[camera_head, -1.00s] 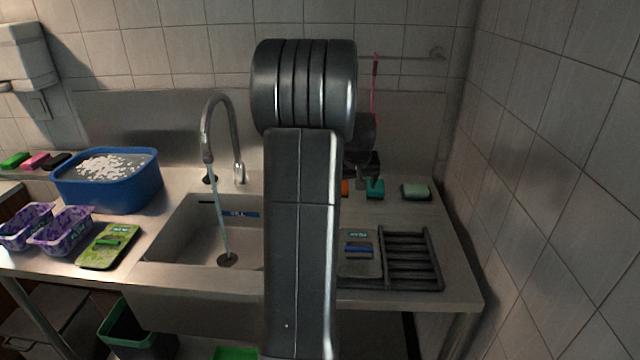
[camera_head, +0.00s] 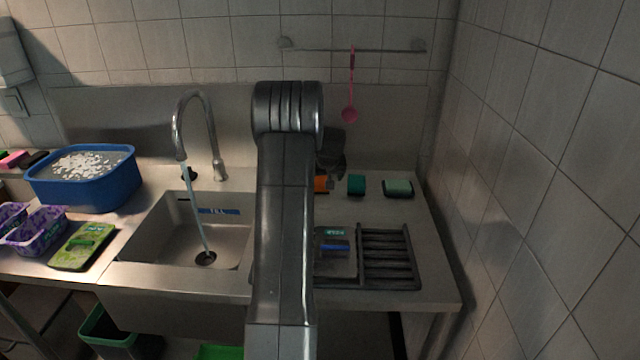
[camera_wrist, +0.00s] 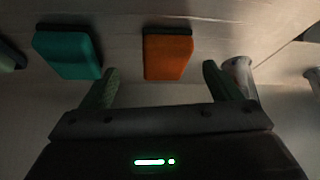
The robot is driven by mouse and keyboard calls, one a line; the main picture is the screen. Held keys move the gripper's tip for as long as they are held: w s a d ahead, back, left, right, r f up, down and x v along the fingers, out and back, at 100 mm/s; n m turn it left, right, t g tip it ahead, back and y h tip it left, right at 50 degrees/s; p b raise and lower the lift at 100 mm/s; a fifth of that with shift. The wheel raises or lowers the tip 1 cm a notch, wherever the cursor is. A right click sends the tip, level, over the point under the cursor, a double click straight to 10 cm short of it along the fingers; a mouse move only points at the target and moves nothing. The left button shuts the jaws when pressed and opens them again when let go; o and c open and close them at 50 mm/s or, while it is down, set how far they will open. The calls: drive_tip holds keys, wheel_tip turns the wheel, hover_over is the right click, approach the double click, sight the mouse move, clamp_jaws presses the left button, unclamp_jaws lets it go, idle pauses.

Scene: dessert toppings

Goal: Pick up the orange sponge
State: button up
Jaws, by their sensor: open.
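The orange sponge (camera_wrist: 167,56) lies on the steel counter in the wrist view, with a dark strip along its far edge. In the head view only part of the orange sponge (camera_head: 321,184) shows beside my arm. My gripper (camera_wrist: 160,82) is open in the wrist view. Its two fingers stand apart to the left and right of the orange sponge, which lies beyond them, between their lines. Nothing is between the fingers. In the head view my arm hides most of my gripper.
A teal sponge (camera_wrist: 68,52) lies left of the orange one; a pale green sponge (camera_head: 398,188) lies farther right in the head view. A black rack (camera_head: 388,257), the sink (camera_head: 165,232) with running tap (camera_head: 205,130), and a blue tub (camera_head: 88,190) are nearby.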

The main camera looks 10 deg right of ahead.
drive_tip(key=x, duration=0.1)
drive_tip(key=p+x, duration=0.1)
drive_tip(key=x, duration=0.2)
drive_tip(key=shift+w+a, duration=0.35)
drive_tip(key=shift+w, duration=0.05)
drive_tip(key=shift+w+f+p, duration=0.2)
drive_tip(key=shift+f+p, duration=0.1)
drive_tip(key=shift+f, duration=0.1)
drive_tip(key=c, duration=1.1)
